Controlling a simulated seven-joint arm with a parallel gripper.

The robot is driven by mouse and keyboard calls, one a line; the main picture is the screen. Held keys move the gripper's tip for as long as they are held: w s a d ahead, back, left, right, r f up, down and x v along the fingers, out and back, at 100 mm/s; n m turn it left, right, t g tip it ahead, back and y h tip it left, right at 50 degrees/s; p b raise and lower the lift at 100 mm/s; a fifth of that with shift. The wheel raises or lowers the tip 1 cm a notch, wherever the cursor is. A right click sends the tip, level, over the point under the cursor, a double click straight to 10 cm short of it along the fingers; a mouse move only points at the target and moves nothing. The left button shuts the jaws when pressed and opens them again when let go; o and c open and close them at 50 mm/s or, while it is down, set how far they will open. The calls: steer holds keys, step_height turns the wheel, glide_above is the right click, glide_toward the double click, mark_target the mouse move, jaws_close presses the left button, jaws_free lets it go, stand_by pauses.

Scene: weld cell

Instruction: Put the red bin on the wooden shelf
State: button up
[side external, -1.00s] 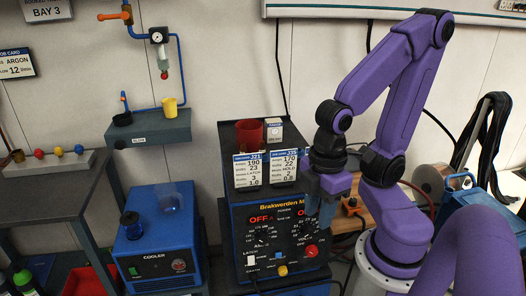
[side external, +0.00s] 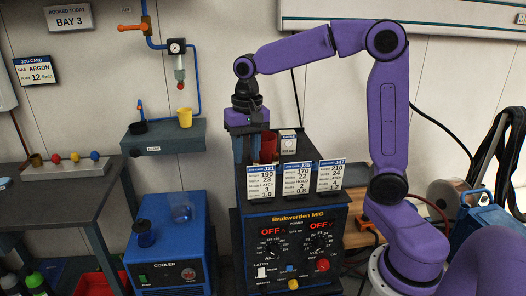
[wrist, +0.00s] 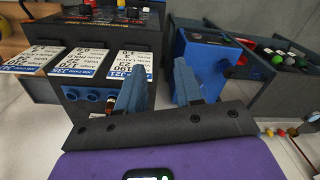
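A dark red open container (side external: 269,145) stands on top of the welding machine, partly hidden by my gripper. A bright red tray (side external: 113,282) is low at the left edge of the cooler, only partly in view; I cannot tell which of the two is the red bin. A wooden surface (side external: 357,228) shows behind and right of the welder. My gripper (side external: 246,160) points down at the welder's left top, in front of or beside the dark red container. In the wrist view my gripper (wrist: 158,80) has its two blue fingers apart with nothing held between them.
The welder (side external: 293,240) carries several job cards along its top front edge. A small white box (side external: 288,143) is behind the container. The blue cooler (side external: 170,240) is at left, below a wall ledge (side external: 165,140) with a yellow cup. A cable spool (side external: 445,198) is at right.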

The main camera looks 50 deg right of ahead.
steer(key=w+d+r+m, duration=0.2)
steer(key=w+d+m, duration=0.65)
steer(key=d, duration=0.35)
steer(key=m, duration=0.8)
glide_toward(269, 163)
step_height(269, 163, down, 5)
steer(key=shift+w+f, duration=0.1)
steer(key=shift+f, duration=0.05)
jaws_close()
